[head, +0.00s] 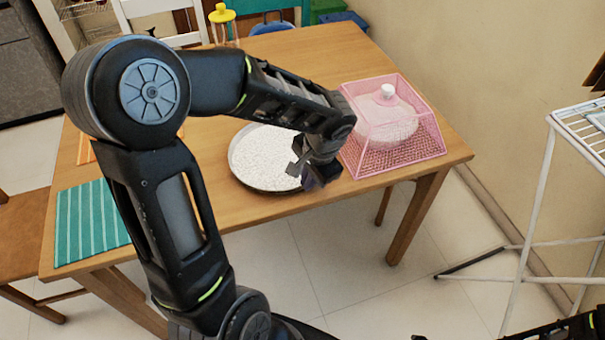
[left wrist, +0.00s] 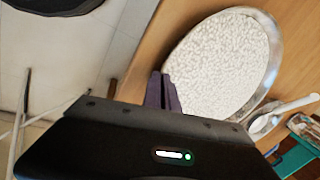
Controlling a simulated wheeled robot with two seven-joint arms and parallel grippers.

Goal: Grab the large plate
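The large plate (head: 262,155) is round, white and speckled, with a grey metallic rim. It lies near the front edge of the wooden table. My left gripper (head: 308,178) is at its right rim, and the wrist hides part of that rim. In the left wrist view, the plate (left wrist: 225,65) fills the upper middle. The fingers of my left gripper (left wrist: 162,92) are close together, one outside the rim and one over the plate, with the rim running between them. The plate looks to be still on the table. My right gripper is not in view.
A pink mesh food cover (head: 392,130) stands close to the right of the plate. A green striped mat (head: 90,222) lies at the table's left. A spoon (left wrist: 270,120) lies beside the plate. A white rack (head: 545,190) stands at the right.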

